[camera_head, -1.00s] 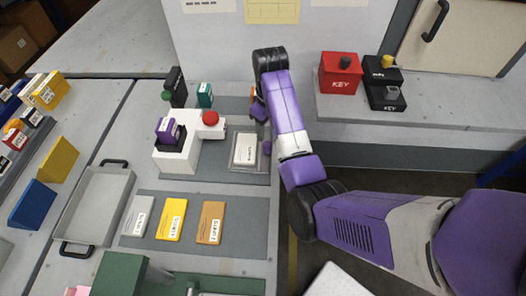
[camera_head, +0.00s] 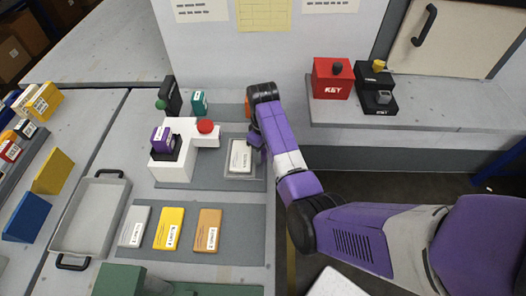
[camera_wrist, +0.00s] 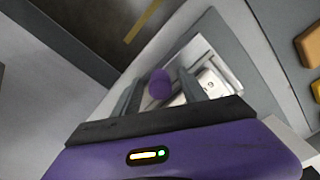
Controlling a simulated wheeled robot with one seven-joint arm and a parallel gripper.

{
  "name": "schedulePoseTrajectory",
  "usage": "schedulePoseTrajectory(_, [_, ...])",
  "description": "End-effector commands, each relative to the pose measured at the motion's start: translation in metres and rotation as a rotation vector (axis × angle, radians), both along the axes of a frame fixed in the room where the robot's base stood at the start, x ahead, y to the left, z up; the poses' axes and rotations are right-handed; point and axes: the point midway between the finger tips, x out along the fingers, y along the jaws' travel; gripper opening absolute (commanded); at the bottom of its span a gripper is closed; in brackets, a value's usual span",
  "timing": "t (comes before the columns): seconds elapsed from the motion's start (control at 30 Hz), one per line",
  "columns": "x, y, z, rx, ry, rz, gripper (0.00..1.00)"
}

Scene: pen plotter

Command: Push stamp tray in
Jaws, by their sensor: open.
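The stamp tray (camera_head: 232,174) is a pale plate carrying a white card (camera_head: 240,156). It sits to the right of the white stamp machine (camera_head: 172,172), which has a red button (camera_head: 205,126) on top. My gripper (camera_head: 254,140) is at the tray's right edge, partly hidden by my wrist in the head view. In the wrist view my gripper (camera_wrist: 160,92) is open, with its two fingers apart. A purple rounded knob (camera_wrist: 160,83) shows between the fingers, in front of the tray (camera_wrist: 226,65). Whether the fingers touch it cannot be told.
Grey, yellow and orange cards (camera_head: 168,229) lie on a mat in front of the machine. A grey handled tray (camera_head: 70,245) lies to the left. A teal stamp (camera_head: 199,103) stands behind the machine.

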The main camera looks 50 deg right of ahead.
Motion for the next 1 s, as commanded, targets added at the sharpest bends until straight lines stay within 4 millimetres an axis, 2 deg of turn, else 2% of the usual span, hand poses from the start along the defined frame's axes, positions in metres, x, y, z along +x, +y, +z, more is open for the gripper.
schedulePoseTrajectory(0.07, [0.0000,0.0000,0.0001,0.000,0.000,0.000,0.50])
schedulePoseTrajectory(0.3, [0.0000,0.0001,0.0003,0.000,0.000,0.000,0.03])
schedulePoseTrajectory(0.33, [-0.0001,0.0001,0.0003,0.000,0.000,0.000,0.00])
schedulePoseTrajectory(1.0, [0.0000,0.0003,0.0007,0.001,0.001,0.000,0.00])
